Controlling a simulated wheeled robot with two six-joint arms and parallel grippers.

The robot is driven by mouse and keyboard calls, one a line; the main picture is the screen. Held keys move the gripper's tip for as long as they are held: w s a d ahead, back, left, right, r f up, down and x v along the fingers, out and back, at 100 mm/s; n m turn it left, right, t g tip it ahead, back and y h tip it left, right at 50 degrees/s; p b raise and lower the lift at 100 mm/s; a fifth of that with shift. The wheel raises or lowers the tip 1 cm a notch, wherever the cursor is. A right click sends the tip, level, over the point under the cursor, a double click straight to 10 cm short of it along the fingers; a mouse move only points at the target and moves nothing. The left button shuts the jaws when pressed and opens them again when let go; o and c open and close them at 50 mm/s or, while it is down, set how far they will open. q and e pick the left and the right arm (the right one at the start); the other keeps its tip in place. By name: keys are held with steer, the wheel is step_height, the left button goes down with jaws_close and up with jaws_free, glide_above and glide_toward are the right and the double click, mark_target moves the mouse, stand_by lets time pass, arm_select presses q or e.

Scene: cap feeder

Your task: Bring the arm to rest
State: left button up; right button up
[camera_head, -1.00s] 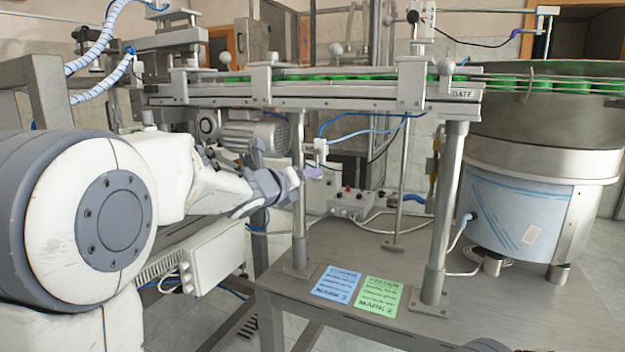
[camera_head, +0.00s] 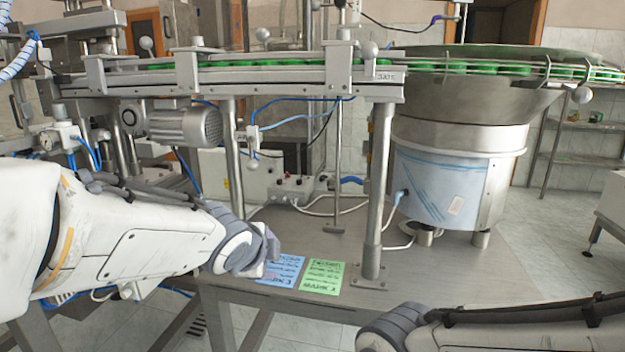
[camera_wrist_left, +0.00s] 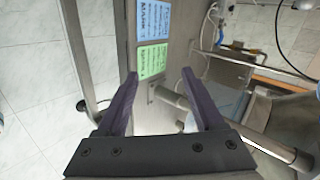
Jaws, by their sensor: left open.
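My left arm (camera_head: 130,235) comes in from the left, with its wrist low beside the front left part of the grey metal table (camera_head: 450,265). In the left wrist view my left gripper (camera_wrist_left: 160,75) is open, with its two dark fingers apart and nothing between them. In the head view its fingers are mostly hidden behind the wrist. My right arm (camera_head: 500,325) lies along the bottom right, and its gripper is outside the picture.
A blue card (camera_head: 280,269) and a green card (camera_head: 322,277) lie on the table close to my left wrist. A conveyor (camera_head: 240,88) on posts carries green caps above. A large feeder bowl (camera_head: 470,105) stands at the right. The table's front right is clear.

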arm_select(q)
steer(key=s+d+f+n+g, duration=0.2)
steer(key=s+f+n+g, duration=0.15)
steer(key=s, duration=0.55)
steer(key=s+d+f+n+g, duration=0.1)
steer(key=s+f+n+g, duration=0.25)
steer(key=s, duration=0.55)
steer(key=s+d+f+n+g, duration=0.25)
steer(key=s+f, duration=0.25)
steer(key=s, duration=0.4)
step_height(320, 180, up, 22)
steer(key=n+p, duration=0.1)
steer(key=p, duration=2.1)
steer(key=shift+s+a+r, duration=0.15)
steer(key=shift+s+a, duration=0.05)
steer(key=shift+s, duration=0.25)
